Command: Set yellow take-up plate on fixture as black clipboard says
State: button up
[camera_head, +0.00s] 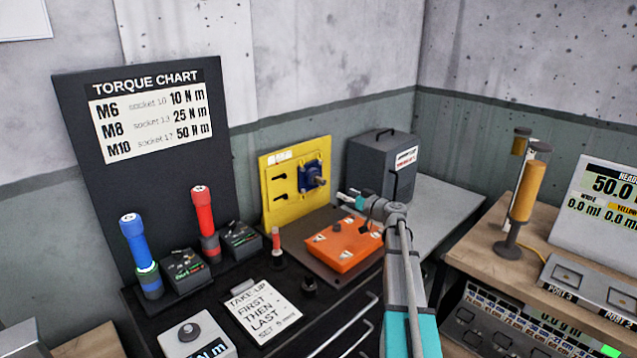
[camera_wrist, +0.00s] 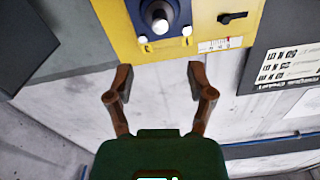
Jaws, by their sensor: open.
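The yellow take-up plate (camera_head: 290,180) stands upright at the back of the black bench. A blue block (camera_head: 311,178) with a protruding shaft is on its face, beside dark slots or handles. In the wrist view the yellow plate (camera_wrist: 200,15) shows the blue block (camera_wrist: 158,18), a white-ended shaft and a small scale with red marks (camera_wrist: 220,44).
An orange block (camera_head: 342,244) lies on a dark base in front of the plate. A grey box (camera_head: 382,168) stands right of it. Blue (camera_head: 138,250) and red (camera_head: 204,220) tools stand left, before the torque chart (camera_head: 150,130). A wooden table (camera_head: 560,272) is at right.

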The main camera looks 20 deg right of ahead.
aim_at(325, 183)
jog(key=shift+w, duration=0.15)
jog(key=x, duration=1.1)
jog(key=shift+w, duration=0.3)
jog(key=shift+x, duration=0.95)
jog(key=shift+a, duration=0.15)
grip_shut()
